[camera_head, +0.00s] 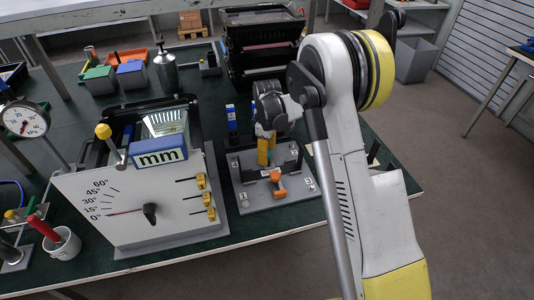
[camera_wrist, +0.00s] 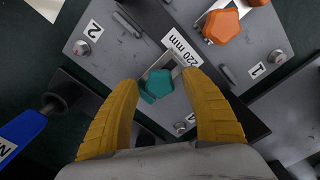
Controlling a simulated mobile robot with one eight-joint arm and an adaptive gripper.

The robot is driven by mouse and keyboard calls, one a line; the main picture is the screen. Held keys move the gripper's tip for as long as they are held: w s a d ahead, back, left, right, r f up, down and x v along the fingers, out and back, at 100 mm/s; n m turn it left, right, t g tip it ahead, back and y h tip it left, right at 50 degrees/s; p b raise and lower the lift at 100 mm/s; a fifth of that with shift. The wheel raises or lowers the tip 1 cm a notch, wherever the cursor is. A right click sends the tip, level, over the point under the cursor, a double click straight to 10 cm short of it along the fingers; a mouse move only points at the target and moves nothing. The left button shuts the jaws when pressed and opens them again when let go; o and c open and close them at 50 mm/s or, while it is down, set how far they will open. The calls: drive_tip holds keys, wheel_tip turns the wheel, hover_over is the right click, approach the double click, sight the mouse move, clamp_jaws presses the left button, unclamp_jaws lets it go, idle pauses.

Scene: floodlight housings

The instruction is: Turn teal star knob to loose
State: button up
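The teal star knob (camera_wrist: 160,83) shows in the wrist view on a grey plate, beside a slot and a "220 mm" label (camera_wrist: 184,47). A small teal tab sticks out at its lower left. My gripper (camera_wrist: 160,84) has its two yellow fingers spread, one to each side of the knob in the picture, with visible gaps. Whether the tips are level with the knob or above it, I cannot tell. In the head view my gripper (camera_head: 266,152) points down over the fixture plate (camera_head: 250,200), and the teal knob is hidden there.
An orange star knob (camera_wrist: 221,27) sits nearby on the plate; it also shows in the head view (camera_head: 277,184). A blue-handled tool (camera_wrist: 22,131) lies at left in the wrist view. A white dial panel (camera_head: 150,195) stands left of the plate; black crates (camera_head: 262,45) stand behind.

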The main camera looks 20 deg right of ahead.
wheel_tip(320, 180, up, 12)
idle(0.6)
drive_tip(key=shift+r, duration=0.1)
drive_tip(key=s+r+m+t, duration=0.3)
drive_tip(key=s+r+m, duration=0.2)
drive_tip(key=s+r, duration=0.75)
drive_tip(key=s+f+m+t, duration=0.2)
drive_tip(key=s+m+t, duration=0.2)
drive_tip(key=s, duration=1.3)
drive_tip(key=shift+m, duration=1)
